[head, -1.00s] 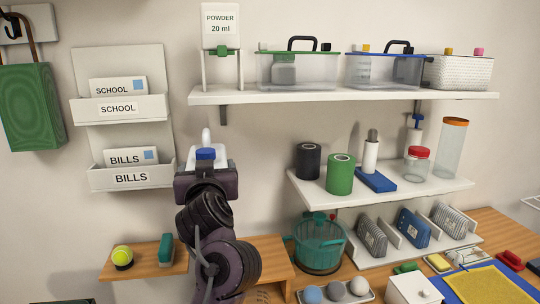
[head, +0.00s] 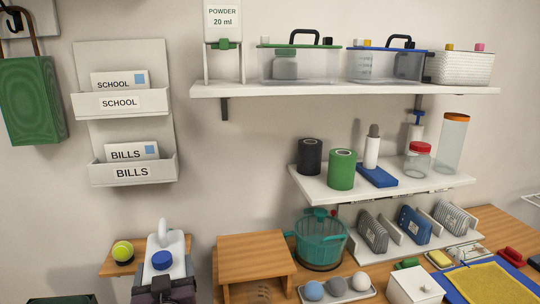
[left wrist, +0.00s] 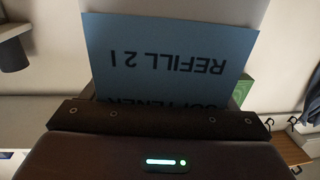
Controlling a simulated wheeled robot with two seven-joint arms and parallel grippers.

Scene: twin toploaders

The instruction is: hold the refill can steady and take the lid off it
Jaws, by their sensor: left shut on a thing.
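The refill can (head: 174,246) is white with a handle at its top and a blue lid (head: 162,260) on its spout. It is low at the left of the head view, looking roughly upright. My left gripper (head: 166,287) is shut on the can, at the bottom edge of the head view. In the left wrist view the can's blue label (left wrist: 170,55) reads REFILL 2 l and SOFTENER upside down, close against the gripper. The can's lower part is hidden in the head view. My right gripper is not in view.
Letter holders (head: 128,171) hang on the wall above.

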